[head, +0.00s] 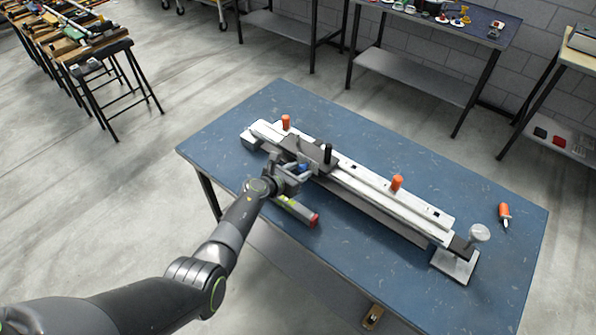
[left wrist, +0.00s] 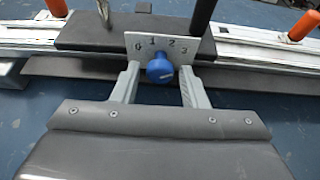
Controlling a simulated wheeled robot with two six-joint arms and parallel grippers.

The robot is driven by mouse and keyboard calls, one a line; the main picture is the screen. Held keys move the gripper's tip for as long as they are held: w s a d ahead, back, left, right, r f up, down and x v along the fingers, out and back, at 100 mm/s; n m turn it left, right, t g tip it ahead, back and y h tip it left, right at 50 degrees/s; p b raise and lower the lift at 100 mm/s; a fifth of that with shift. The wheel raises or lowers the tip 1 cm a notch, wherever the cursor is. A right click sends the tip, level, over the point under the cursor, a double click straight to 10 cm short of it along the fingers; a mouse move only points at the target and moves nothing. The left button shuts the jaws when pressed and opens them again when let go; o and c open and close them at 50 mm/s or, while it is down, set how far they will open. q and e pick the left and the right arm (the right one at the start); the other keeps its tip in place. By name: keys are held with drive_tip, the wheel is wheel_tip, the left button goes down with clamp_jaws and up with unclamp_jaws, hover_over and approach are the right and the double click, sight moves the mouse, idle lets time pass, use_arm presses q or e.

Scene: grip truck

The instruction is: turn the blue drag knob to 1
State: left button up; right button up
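The blue drag knob (left wrist: 159,68) sits on a pale plate (left wrist: 134,42) marked 0, 1, 2 and 3, on the near side of a dark carriage. A pointer on the knob is not clear, so I cannot tell its setting. A bit of the knob's blue (head: 303,168) shows in the head view, mostly hidden by my gripper. My left gripper (head: 290,176) is at the plate. In the left wrist view its two fingers (left wrist: 160,82) stand open on either side of the knob, with a gap on each side. My right gripper is not in view.
The carriage sits on a long white rail (head: 375,190) across the blue table (head: 400,290). Orange handles (head: 397,183) and a black upright handle (head: 327,153) rise from it. A red-ended bar (head: 298,212) lies below my gripper. An orange-handled tool (head: 504,213) lies at the right.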

use_arm(q)
drive_tip(key=c, duration=0.7)
drive_tip(key=shift+c, duration=0.2)
drive_tip(key=shift+w+a+f+n+g+h+b, duration=0.1)
drive_tip(key=shift+n+g+h+b, duration=0.2)
drive_tip(key=shift+n, duration=0.25)
drive_tip(key=shift+a+n+g+h+b, duration=0.1)
drive_tip(key=shift+n+h+b, duration=0.05)
drive_tip(key=shift+n+h, duration=0.35)
drive_tip(key=shift+n+g+h+b, duration=0.3)
drive_tip(key=shift+n+h+b, duration=0.5)
drive_tip(key=shift+n, duration=0.45)
drive_tip(key=o, duration=1)
